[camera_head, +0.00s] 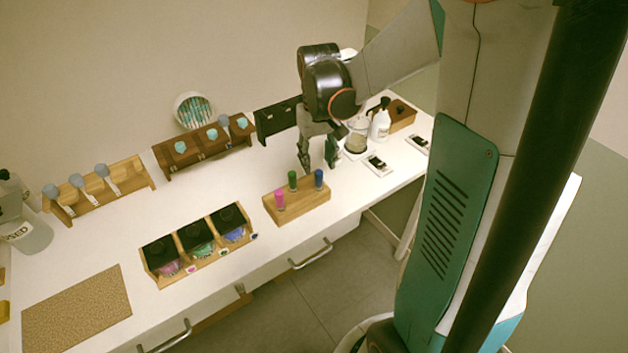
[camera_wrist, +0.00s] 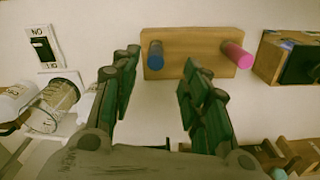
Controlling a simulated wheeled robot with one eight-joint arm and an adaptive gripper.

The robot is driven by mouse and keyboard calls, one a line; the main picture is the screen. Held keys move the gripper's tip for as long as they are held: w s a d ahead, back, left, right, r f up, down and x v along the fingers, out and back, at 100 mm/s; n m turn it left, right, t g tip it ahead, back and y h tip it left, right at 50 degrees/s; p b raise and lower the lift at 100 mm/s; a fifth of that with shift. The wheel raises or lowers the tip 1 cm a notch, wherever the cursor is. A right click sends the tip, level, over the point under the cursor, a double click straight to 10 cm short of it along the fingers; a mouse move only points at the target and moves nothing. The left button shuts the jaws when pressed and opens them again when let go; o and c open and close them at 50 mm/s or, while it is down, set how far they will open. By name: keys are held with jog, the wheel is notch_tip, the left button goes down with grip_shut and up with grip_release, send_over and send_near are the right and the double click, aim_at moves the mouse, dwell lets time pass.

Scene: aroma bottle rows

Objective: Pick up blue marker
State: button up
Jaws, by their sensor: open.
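The blue marker (camera_head: 319,180) stands upright at the right end of a wooden block (camera_head: 304,205) in the head view. A green marker (camera_head: 293,180) and a pink marker (camera_head: 279,200) stand in the same block. My gripper (camera_head: 318,165) is open and empty, pointing down above the table just behind the block. In the wrist view the blue marker (camera_wrist: 156,56) is beyond the fingertips of my gripper (camera_wrist: 158,68), nearer the left finger and not touched. The pink marker (camera_wrist: 240,56) is to the right. The right finger seems to hide the green marker there.
A box of black-lidded jars (camera_head: 200,244) is left of the block. A glass beaker (camera_head: 357,135), a white bottle (camera_head: 380,122) and a small switch unit (camera_head: 376,165) are on the right. Wooden racks (camera_head: 205,146) line the back. The table's front edge is near the block.

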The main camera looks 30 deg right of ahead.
aim_at(319, 180)
notch_tip(319, 180, down, 4)
jog(key=shift+r+b, duration=0.15)
jog(key=shift+b, duration=0.25)
jog(key=f, duration=0.1)
jog(key=f+b, duration=0.1)
jog(key=f, duration=0.1)
jog(key=f+b, duration=0.1)
jog(key=f, duration=0.1)
jog(key=shift+w+d+f, duration=0.1)
jog(key=shift+w+d, duration=0.1)
jog(key=shift+d, duration=0.1)
grip_shut()
